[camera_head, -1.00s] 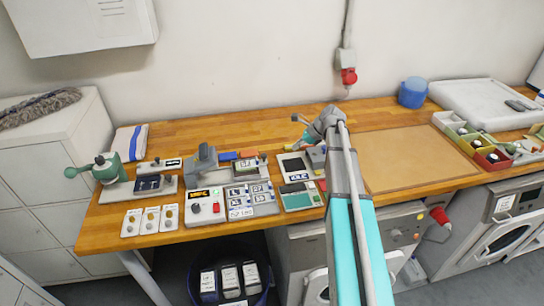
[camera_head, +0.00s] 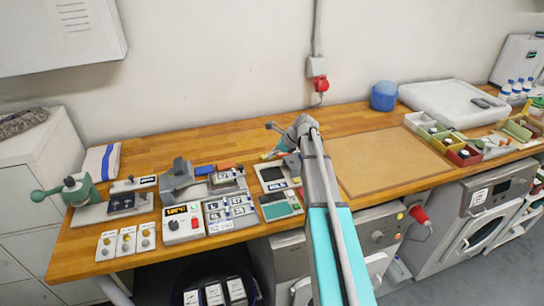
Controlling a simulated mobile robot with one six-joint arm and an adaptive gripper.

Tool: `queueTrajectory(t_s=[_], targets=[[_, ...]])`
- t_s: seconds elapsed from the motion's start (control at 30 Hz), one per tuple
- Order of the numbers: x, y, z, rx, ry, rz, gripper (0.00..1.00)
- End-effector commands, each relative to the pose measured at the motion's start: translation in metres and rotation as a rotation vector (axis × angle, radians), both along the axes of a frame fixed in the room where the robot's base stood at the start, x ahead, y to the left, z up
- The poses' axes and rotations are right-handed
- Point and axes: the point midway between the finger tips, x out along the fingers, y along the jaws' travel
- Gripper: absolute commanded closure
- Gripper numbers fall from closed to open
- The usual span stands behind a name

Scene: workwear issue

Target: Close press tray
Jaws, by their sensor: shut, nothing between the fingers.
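A green lever press (camera_head: 72,189) stands at the left end of the wooden bench, with a grey base and a dark block (camera_head: 122,202) beside it. Right of it is a grey press-like unit (camera_head: 180,178) with a control box (camera_head: 183,222) in front showing a lit orange display. A shallow grey tray (camera_head: 228,181) with small labelled pieces sits to that unit's right. I cannot tell which part is the press tray or how far out it stands. My gripper (camera_head: 273,153) is shut and empty, right of these units near the back of the bench; the wrist partly hides it.
A board with dark panels (camera_head: 275,178) lies below my gripper. A tan mat (camera_head: 385,162) and coloured bins (camera_head: 462,153) are to the right.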

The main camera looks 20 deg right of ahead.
Motion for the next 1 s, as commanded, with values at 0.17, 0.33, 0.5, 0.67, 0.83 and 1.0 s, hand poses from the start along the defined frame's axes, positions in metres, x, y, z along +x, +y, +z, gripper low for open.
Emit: queueTrajectory(t_s=[0.17, 0.33, 0.5, 0.67, 0.83, 1.0], targets=[[0.006, 0.010, -0.018, 0.000, -0.001, 0.001, 1.00], [0.011, 0.020, -0.031, 0.000, -0.001, 0.001, 1.00], [0.017, 0.029, -0.043, 0.000, -0.001, 0.001, 1.00], [0.022, 0.039, -0.056, -0.001, 0.000, 0.002, 1.00], [0.028, 0.050, -0.065, 0.000, -0.001, 0.001, 1.00], [0.038, 0.068, -0.066, -0.002, -0.001, 0.002, 1.00]])
